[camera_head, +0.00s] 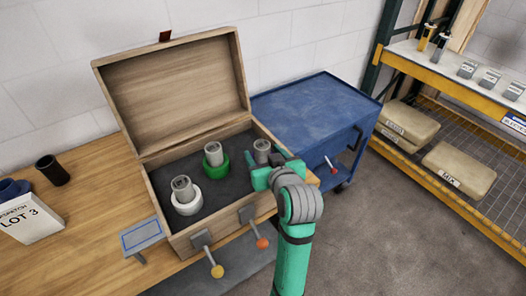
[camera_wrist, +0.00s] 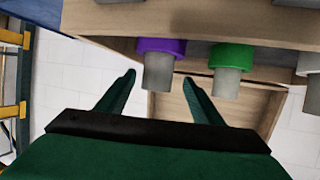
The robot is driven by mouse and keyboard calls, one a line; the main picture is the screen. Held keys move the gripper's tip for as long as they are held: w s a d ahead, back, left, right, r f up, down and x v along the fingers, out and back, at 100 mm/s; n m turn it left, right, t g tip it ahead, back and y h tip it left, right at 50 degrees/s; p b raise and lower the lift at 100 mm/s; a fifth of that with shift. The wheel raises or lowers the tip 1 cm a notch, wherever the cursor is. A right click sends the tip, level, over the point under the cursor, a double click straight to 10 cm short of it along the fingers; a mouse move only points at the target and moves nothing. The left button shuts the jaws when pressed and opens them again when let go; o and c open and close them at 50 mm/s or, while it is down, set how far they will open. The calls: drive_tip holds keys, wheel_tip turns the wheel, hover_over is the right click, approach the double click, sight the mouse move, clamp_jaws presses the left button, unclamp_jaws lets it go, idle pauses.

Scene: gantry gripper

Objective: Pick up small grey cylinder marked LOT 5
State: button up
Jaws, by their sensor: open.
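Three small grey cylinders stand in coloured rings inside an open wooden box (camera_head: 166,215). One is in a white ring (camera_head: 182,185), one in a green ring (camera_head: 213,150), and one (camera_head: 262,146) is at the right, beside my gripper (camera_head: 268,176). The wrist view shows that right cylinder (camera_wrist: 158,75) in a purple ring (camera_wrist: 161,46), and the green-ring cylinder (camera_wrist: 227,84). My gripper's open fingers (camera_wrist: 158,79) point toward the purple-ring cylinder, which appears in the gap between the fingertips. Nothing is gripped. I cannot read LOT 5 on any cylinder.
The box lid (camera_head: 172,90) stands open behind. Two levers with yellow (camera_head: 217,271) and orange (camera_head: 263,243) knobs project from the front.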

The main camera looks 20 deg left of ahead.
drive_tip(key=shift+x, duration=1.15)
drive_tip(key=x, duration=0.5)
drive_tip(key=shift+w+d, duration=0.1)
drive_tip(key=shift+w, duration=0.05)
drive_tip(key=c, duration=1.5)
